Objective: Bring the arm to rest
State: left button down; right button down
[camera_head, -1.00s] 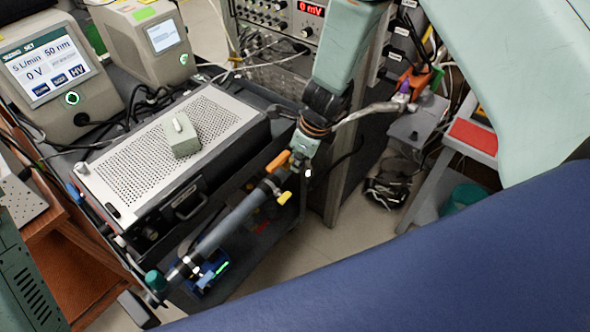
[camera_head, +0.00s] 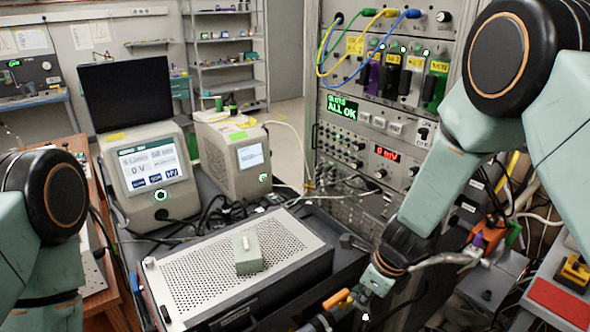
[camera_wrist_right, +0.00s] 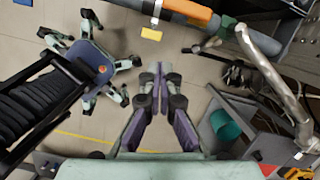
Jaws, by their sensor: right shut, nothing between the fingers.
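My right arm comes in from the right in the head view, its upper link mint green, and bends down to a dark wrist (camera_head: 405,245) beside the perforated instrument box. In the right wrist view my right gripper (camera_wrist_right: 157,78) points over the bare floor. Its two purple-grey fingers are together with nothing between them. In the head view the fingers cannot be made out clearly. Only the shoulder part of my left arm (camera_head: 45,215) shows at the left edge; its gripper is out of the picture.
The perforated box (camera_head: 190,275) bears a small grey-green block (camera_head: 247,252). Close to my right wrist are a bent metal pipe (camera_head: 440,260) and an orange-handled fitting (camera_head: 337,299). An instrument rack (camera_head: 365,120) stands behind. A wheeled chair base (camera_wrist_right: 90,65) is on the floor.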

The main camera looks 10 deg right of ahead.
jog(key=s+d+f+n+t+h+b, duration=0.1)
jog(key=s+d+f+n+h+b, duration=0.15)
jog(key=s+f+n, duration=0.4)
jog(key=s+d+f+n+h+b, duration=0.1)
jog(key=d+f+n+b, duration=0.2)
jog(key=n, duration=0.6)
jog(key=s+a+f+n+g+y+b, duration=0.1)
jog(key=s+a+f+n+g+b, duration=0.1)
jog(key=s+f+n+b, duration=0.9)
jog(key=s+f+g+b, duration=0.1)
jog(key=s+f+b, duration=0.3)
jog(key=s+f, duration=0.6)
jog(key=shift+s+a+f+y, duration=0.25)
jog(key=shift+s+f+y, duration=0.1)
jog(key=shift+s, duration=0.7)
